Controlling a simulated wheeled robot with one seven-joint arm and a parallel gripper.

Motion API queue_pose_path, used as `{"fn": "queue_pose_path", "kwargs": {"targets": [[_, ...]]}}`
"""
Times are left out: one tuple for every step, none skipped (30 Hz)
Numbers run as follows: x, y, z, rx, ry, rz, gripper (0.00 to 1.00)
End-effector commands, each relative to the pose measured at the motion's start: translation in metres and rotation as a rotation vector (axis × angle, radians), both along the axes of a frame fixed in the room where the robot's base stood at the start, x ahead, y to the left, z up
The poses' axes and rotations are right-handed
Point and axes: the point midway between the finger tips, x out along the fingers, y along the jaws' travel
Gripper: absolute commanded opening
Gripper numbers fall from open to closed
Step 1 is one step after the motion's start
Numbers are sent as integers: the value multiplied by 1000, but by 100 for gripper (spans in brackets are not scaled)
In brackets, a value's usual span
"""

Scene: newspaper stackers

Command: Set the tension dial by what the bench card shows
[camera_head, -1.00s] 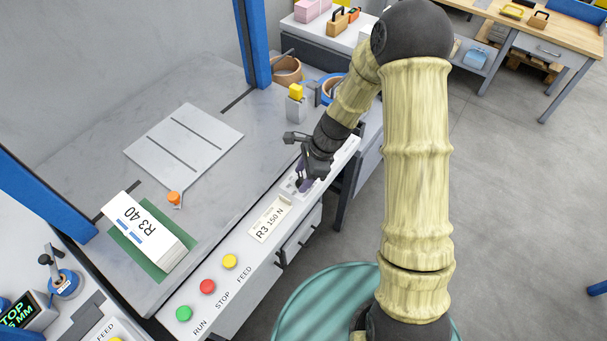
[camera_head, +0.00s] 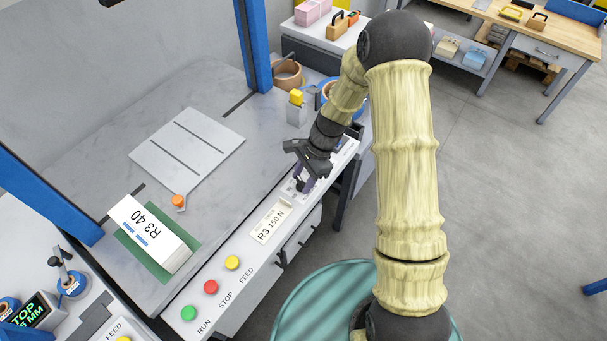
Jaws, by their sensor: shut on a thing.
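The bench card (camera_head: 270,223) lies on the white front panel and reads "R3 150 N", with smaller text above that I cannot read. My gripper (camera_head: 301,184) points down at the panel just above and right of the card. It is shut on the tension dial, which is mostly hidden by the fingers; a small purple part shows between them. The dial's setting and scale cannot be read from here.
The front panel (camera_head: 188,338) carries a green RUN button (camera_head: 189,312), a red STOP button (camera_head: 211,287) and a yellow FEED button (camera_head: 232,262). A paper stack (camera_head: 150,232) marked "R3 40" sits on a green mat (camera_head: 127,243). A blue post (camera_head: 255,45) stands behind.

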Motion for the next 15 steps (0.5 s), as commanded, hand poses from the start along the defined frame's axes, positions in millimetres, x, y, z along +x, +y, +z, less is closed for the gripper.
{"fn": "queue_pose_path", "kwargs": {"targets": [[1,0,3,-1,1,44,21],[1,0,3,0,1,71,21],[1,1,3,0,0,109,21],[1,1,3,0,0,138,21],[1,1,3,0,0,168,21],[1,1,2,0,1,205,21],[2,1,2,0,0,234,21],[2,1,2,-1,-1,262,21],[2,1,2,-1,0,300,21],[2,1,2,0,0,328,21],[2,1,2,-1,0,357,21],[2,2,2,-1,0,395,21],[3,2,2,-1,0,425,21],[3,2,2,0,-1,453,21],[3,2,1,0,-1,490,21]]}}
